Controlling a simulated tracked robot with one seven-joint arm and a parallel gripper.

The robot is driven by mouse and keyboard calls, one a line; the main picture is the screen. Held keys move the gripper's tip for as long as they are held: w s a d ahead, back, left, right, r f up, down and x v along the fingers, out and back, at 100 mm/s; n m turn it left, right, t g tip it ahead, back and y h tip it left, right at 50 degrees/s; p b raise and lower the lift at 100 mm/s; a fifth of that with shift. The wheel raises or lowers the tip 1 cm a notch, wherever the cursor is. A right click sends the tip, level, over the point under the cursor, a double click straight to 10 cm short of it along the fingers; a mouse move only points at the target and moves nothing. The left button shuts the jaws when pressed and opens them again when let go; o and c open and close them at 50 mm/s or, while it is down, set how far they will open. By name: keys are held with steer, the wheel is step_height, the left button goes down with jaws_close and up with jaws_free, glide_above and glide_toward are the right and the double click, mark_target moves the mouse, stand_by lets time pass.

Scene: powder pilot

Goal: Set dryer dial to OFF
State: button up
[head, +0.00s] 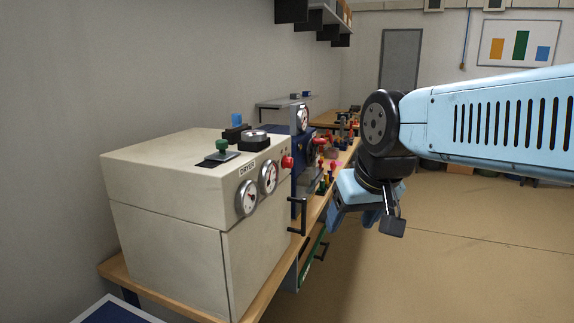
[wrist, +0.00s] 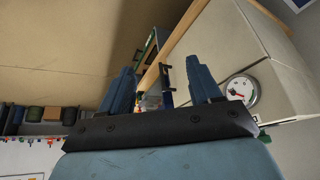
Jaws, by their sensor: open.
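The dryer (head: 165,215) is a cream box labelled DRYER on a wooden bench, left of my arm in the head view. Two round white gauges (head: 247,198) sit on its front beside a red button (head: 287,162). A round black-and-silver knob (head: 254,136) on its top may be the dial; its setting is too small to read. A green-knobbed lever (head: 222,147) stands beside it. My gripper (head: 373,217) is open and empty, right of the dryer and apart from it. In the wrist view, its fingers (wrist: 161,85) are spread, with one dryer gauge (wrist: 241,90) right of them.
The wooden bench (head: 120,272) runs along the left wall, with blue equipment and small red and yellow parts beyond the dryer. A black handle (head: 297,216) sticks out at the dryer's right front. The floor (head: 450,260) at right is clear.

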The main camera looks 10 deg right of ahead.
steer(key=m+t+y, duration=0.5)
steer(key=m+y, duration=0.9)
steer(key=m, duration=0.9)
glide_toward(292, 162)
steer(key=x, duration=0.9)
steer(key=shift+c, duration=0.2)
steer(key=c, duration=1)
